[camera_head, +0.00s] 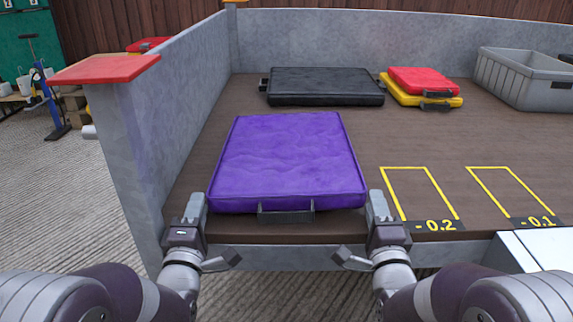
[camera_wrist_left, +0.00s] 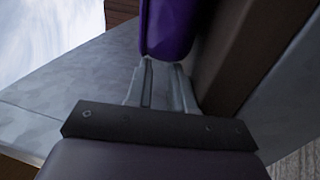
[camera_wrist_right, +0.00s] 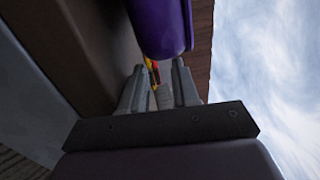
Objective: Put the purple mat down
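The purple mat (camera_head: 287,160) lies flat at the front of the brown platform (camera_head: 420,150), with its dark handle (camera_head: 286,213) facing me. Whether a thin gap remains under it I cannot tell. My left gripper (camera_head: 194,208) is at the mat's front left corner, and my right gripper (camera_head: 377,207) is at its front right corner. In the left wrist view the mat (camera_wrist_left: 165,28) is just ahead of the parted fingers (camera_wrist_left: 163,65). In the right wrist view the mat (camera_wrist_right: 160,28) also meets the tips of parted fingers (camera_wrist_right: 158,66). Neither pair visibly clamps it.
A black mat (camera_head: 325,85) lies at the back. A red mat (camera_head: 420,80) is stacked on a yellow mat (camera_head: 398,92) beside it. A grey crate (camera_head: 505,80) stands at back right. A grey wall (camera_head: 190,110) borders the left. Yellow outlines (camera_head: 425,190) mark free platform at right.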

